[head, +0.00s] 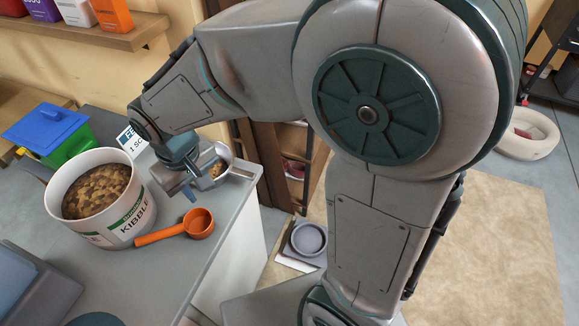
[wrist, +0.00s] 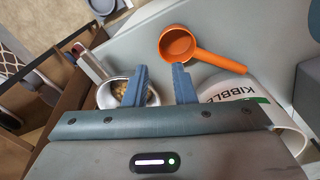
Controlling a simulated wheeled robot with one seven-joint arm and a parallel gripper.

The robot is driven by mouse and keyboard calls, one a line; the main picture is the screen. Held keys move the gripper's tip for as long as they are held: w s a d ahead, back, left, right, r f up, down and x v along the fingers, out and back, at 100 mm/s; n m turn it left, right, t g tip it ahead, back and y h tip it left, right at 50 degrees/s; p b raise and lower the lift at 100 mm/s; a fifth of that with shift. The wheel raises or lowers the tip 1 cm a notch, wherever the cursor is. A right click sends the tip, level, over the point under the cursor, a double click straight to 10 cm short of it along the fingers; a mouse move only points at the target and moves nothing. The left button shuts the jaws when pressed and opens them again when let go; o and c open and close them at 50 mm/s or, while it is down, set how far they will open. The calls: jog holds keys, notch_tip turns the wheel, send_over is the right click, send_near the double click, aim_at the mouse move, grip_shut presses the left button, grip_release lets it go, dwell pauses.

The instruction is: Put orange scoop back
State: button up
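The orange scoop (head: 201,223) lies on the grey counter in front of my gripper, its handle pointing left toward the kibble bucket. It also shows in the wrist view (wrist: 180,45), with its handle to the right. A white bucket labelled KIBBLE (head: 120,222), full of brown kibble, stands left of the scoop. My gripper (head: 184,190) is over the counter, apart from the scoop. In the wrist view, its two blue fingers (wrist: 162,84) are spread with nothing between them. A pale bowl holding some kibble (head: 226,158) is beside my gripper, partly hidden by it.
A wall shelf (head: 140,32) holds several boxes. A grey dish (head: 309,238) is below, right of the counter's edge.

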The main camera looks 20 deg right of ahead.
jog(key=s+d+r+m+t, duration=0.1)
jog(key=s+d+r+m, duration=0.1)
jog(key=d, duration=0.8)
jog(key=s+d+r+m+t, duration=0.1)
jog(key=s+d+r+m, duration=0.2)
jog(key=d, duration=0.6)
jog(key=shift+s+d+m, duration=0.3)
jog(key=shift+s+d, duration=0.1)
jog(key=shift+s, duration=0.1)
jog(key=shift+a, duration=0.2)
